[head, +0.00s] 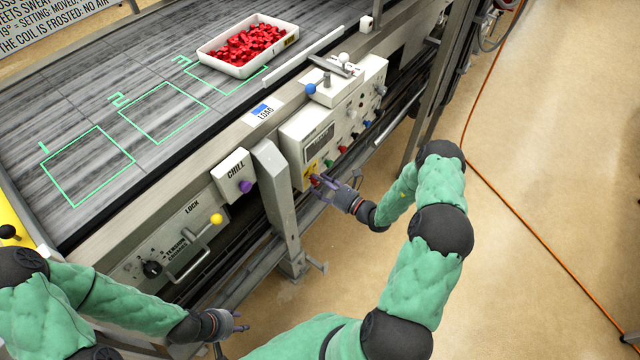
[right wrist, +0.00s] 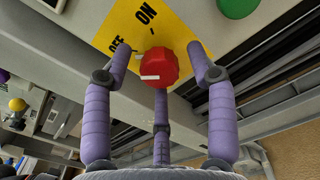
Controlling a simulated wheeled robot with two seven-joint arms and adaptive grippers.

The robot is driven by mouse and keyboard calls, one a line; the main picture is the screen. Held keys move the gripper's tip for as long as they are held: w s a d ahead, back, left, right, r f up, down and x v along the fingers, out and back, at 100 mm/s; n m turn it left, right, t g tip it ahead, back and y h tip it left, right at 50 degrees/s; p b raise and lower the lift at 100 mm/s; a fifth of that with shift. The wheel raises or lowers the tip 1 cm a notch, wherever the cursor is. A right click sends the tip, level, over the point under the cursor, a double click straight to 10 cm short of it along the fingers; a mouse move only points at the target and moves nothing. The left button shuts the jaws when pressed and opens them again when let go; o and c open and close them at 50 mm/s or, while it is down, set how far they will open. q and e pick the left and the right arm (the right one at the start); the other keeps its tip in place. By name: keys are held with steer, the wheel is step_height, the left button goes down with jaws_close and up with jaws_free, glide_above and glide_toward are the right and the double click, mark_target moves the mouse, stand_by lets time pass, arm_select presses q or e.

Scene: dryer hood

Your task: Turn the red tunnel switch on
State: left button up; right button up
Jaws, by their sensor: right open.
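The red tunnel switch (right wrist: 158,67) is a round knob with a white mark on its lower left side. It sits on a yellow label (right wrist: 180,22) printed ON and OFF. My right gripper (right wrist: 160,75) is open, with purple fingers on the left, right and below the knob. I cannot tell whether any finger touches it. In the head view my right gripper (head: 318,182) is at the panel's lower left corner and partly covers the switch. My left gripper (head: 240,321) hangs low at the bottom, away from the panel, with its fingers apart and empty.
A grey post (head: 273,185) stands just left of my right gripper. A white tray (head: 232,68) of red pieces rests on the belt. The floor at right is open, crossed by an orange cable (head: 530,227).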

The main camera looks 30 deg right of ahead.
steer(key=shift+w, duration=0.1)
steer(key=c, duration=1.2)
steer(key=shift+o, duration=0.2)
steer(key=shift+a, duration=0.1)
steer(key=shift+m, duration=0.3)
steer(key=shift+m+p, duration=2.8)
steer(key=shift+m, duration=5.8)
